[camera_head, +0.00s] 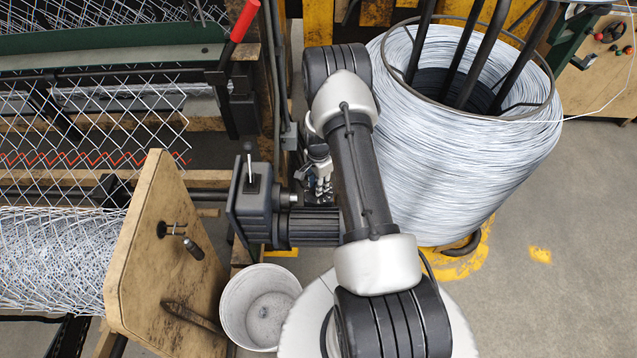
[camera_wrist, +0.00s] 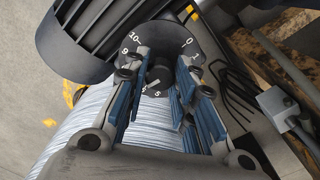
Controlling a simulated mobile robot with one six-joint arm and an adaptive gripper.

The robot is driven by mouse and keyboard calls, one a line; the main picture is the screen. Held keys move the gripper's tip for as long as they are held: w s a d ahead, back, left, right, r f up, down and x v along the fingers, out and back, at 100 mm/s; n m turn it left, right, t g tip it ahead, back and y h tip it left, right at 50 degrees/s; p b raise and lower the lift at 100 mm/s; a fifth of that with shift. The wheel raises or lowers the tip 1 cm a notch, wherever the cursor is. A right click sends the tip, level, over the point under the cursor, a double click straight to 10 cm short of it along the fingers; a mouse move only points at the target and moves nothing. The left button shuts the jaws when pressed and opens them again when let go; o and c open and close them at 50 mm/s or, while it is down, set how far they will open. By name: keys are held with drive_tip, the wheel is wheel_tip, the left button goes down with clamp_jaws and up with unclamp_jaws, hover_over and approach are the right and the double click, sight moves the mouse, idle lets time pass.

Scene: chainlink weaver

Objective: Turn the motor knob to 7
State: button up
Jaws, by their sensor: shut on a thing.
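The motor knob (camera_wrist: 159,75) is a small dark knob at the centre of a black dial (camera_wrist: 165,40) with white numbers, seen in the wrist view. The 10, 9, 0 and 1 show at the top of the dial; other numbers are partly hidden by the fingers. A pale mark on the knob points down toward the lower numbers, near 5; the exact setting is hard to read. My gripper (camera_wrist: 158,92) has its blue-padded fingers on both sides of the knob and is shut on it. In the head view my gripper (camera_head: 320,178) is beside the black motor (camera_head: 313,226), and the knob is hidden.
A large coil of wire (camera_head: 440,130) stands right of my arm. A white bucket (camera_head: 260,305) is below the motor. A wooden panel (camera_head: 165,260) and chainlink mesh (camera_head: 60,130) are at left. A red-handled lever (camera_head: 243,22) rises above. Grey floor is clear at lower right.

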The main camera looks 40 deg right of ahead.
drive_tip(key=o, duration=1.1)
wheel_tip(320, 180, up, 12)
drive_tip(key=shift+r, duration=0.1)
idle(0.4)
